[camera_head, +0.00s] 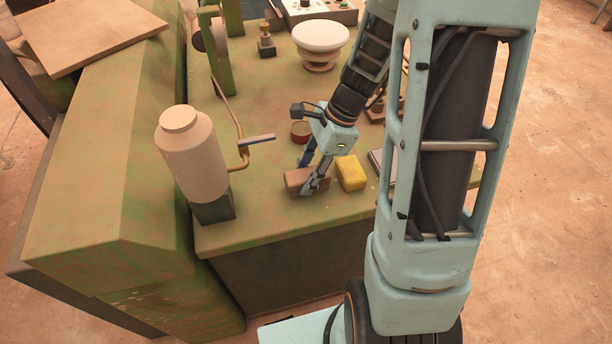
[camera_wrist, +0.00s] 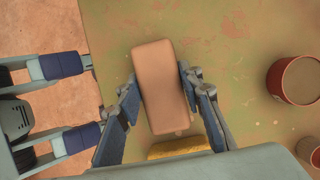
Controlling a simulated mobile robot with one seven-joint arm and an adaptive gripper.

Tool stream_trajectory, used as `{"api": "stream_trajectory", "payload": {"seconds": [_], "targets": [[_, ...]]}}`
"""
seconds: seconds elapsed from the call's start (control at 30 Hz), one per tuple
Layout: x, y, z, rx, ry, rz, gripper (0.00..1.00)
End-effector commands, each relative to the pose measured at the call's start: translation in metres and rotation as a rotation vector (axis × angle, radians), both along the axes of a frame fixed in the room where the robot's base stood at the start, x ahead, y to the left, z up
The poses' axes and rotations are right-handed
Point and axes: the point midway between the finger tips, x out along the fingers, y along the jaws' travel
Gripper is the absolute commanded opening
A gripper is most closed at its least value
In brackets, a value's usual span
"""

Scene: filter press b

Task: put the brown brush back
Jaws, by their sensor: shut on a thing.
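The brown brush (camera_head: 298,181) is a plain brown block near the front edge of the green worktop (camera_head: 262,216). My gripper (camera_head: 312,178) is shut on its sides. In the wrist view the brush (camera_wrist: 160,84) lies lengthwise between the two blue fingers of my gripper (camera_wrist: 164,92). I see no bristles; its underside is hidden. I cannot tell whether it touches the worktop or hangs just above it.
A yellow block (camera_head: 351,173) lies close right of the brush. A red tin (camera_head: 300,132) stands behind. A cream bottle (camera_head: 192,153) and bent brass pipe (camera_head: 240,150) stand at left. A white bowl (camera_head: 320,37) is farther back. Worktop between bottle and brush is clear.

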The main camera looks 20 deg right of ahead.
Motion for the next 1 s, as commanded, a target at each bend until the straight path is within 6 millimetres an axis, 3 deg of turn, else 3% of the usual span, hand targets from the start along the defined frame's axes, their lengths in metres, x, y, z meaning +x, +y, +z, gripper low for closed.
{"api": "stream_trajectory", "payload": {"seconds": [0.33, 0.37, 0.5, 0.83, 1.0], "targets": [[0.0, 0.0, -0.005, 0.0, 0.0, 0.0, 0.04], [0.0, 0.0, -0.005, 0.0, 0.0, 0.0, 0.35], [0.0, 0.0, -0.004, 0.0, -0.001, 0.0, 0.51], [0.0, 0.0, -0.001, 0.0, -0.001, 0.001, 0.52], [0.002, -0.008, 0.019, -0.002, -0.006, 0.0, 0.52]]}}
